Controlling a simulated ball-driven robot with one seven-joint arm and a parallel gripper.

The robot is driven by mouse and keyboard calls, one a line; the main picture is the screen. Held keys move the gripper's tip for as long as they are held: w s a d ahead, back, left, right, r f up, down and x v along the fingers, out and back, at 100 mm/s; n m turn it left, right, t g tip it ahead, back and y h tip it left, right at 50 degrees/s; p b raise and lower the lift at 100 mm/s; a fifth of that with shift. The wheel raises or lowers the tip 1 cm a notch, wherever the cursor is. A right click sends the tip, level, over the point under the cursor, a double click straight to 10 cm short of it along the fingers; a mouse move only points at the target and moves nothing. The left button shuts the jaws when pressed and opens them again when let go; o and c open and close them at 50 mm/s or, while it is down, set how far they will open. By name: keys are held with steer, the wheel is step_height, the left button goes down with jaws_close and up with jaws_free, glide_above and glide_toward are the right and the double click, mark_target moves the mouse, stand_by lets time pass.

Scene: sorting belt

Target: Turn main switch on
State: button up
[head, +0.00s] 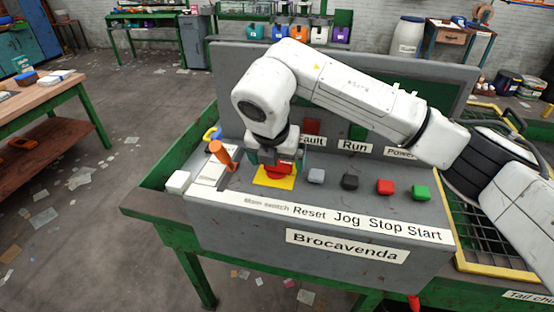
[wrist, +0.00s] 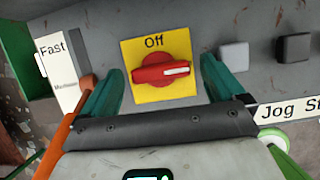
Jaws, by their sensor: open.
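The main switch (wrist: 160,71) is a red rotary knob on a yellow plate (wrist: 138,91), with "Off" printed above it in the wrist view. Its handle lies nearly level, with a white mark on its right end. In the head view the yellow plate (head: 274,181) shows under my gripper (head: 278,165), at the left part of the grey console. In the wrist view my gripper (wrist: 163,90) has its green fingers apart, one on each side of the knob, with gaps to it. Whether the fingertips reach knob height I cannot tell.
To the left stand an orange-topped lever (head: 222,155) and a white block (head: 178,181). To the right are grey (head: 316,176), black (head: 349,182), red (head: 385,187) and green (head: 421,193) buttons. Signs including "Run" (head: 355,146) stand behind on the console.

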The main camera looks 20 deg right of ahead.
steer(key=b+v, duration=0.2)
steer(key=v, duration=0.8)
steer(key=shift+r, duration=0.2)
